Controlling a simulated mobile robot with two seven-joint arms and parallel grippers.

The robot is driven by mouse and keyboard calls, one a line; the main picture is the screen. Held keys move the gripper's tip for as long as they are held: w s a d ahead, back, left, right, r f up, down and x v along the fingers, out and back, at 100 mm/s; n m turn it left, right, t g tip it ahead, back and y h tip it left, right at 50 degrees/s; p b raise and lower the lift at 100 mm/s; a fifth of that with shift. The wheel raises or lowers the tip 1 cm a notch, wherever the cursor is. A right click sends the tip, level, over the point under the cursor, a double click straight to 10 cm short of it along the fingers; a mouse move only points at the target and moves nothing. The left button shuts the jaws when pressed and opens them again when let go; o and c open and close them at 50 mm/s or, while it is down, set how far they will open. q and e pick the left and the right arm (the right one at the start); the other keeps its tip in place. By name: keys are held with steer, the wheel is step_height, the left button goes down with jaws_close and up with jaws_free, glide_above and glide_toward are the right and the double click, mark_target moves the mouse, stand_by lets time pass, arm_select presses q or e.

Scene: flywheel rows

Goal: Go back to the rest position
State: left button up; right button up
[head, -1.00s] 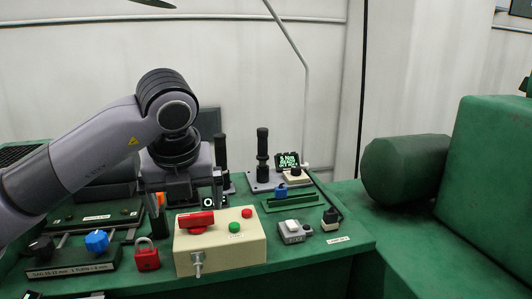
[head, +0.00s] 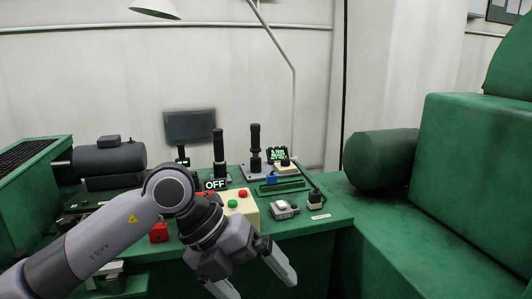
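My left arm comes in from the lower left. Its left gripper (head: 265,289) hangs low in front of the green bench (head: 335,222), with its two grey fingers spread wide apart and nothing visible between them. The gripper is nearer to me than the beige control box (head: 251,211), and the wrist hides much of that box. Its green and red buttons show, with an "OFF" label at its left. My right gripper is not in view.
A red padlock (head: 158,233) is partly behind my forearm. A grey device (head: 285,209), a black knob (head: 315,200), upright black handles and a small lit display (head: 278,154) stand on the bench. A green cylinder (head: 381,158) and large green block (head: 480,160) are at right.

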arm_select(q)
steer(key=s+d+r+n+g+h, duration=0.25)
steer(key=s+d+h, duration=0.4)
steer(key=h, duration=0.55)
steer(key=w+a+n+t+h, duration=0.2)
steer(key=w+a+n+t, duration=0.35)
steer(key=n+t, duration=0.8)
steer(key=w+a+f+n+t+y, duration=0.1)
steer(key=a+f+n+t+y, duration=0.6)
steer(key=a+f+n+y, duration=0.55)
steer(key=s+a+f+n+g+y, duration=0.35)
steer(key=s+f, duration=0.35)
steer(key=f, duration=0.3)
steer(key=s+a+f+n+g+y, duration=0.2)
steer(key=s+f+n+g, duration=0.15)
steer(key=s+f, duration=0.45)
step_height(320, 180, up, 10)
steer(key=a+p, duration=0.1)
steer(key=p, duration=1.3)
steer(key=shift+w+a+f+m+y, duration=0.2)
steer(key=shift+w+a+m+y, duration=0.1)
steer(key=shift+w+m, duration=0.15)
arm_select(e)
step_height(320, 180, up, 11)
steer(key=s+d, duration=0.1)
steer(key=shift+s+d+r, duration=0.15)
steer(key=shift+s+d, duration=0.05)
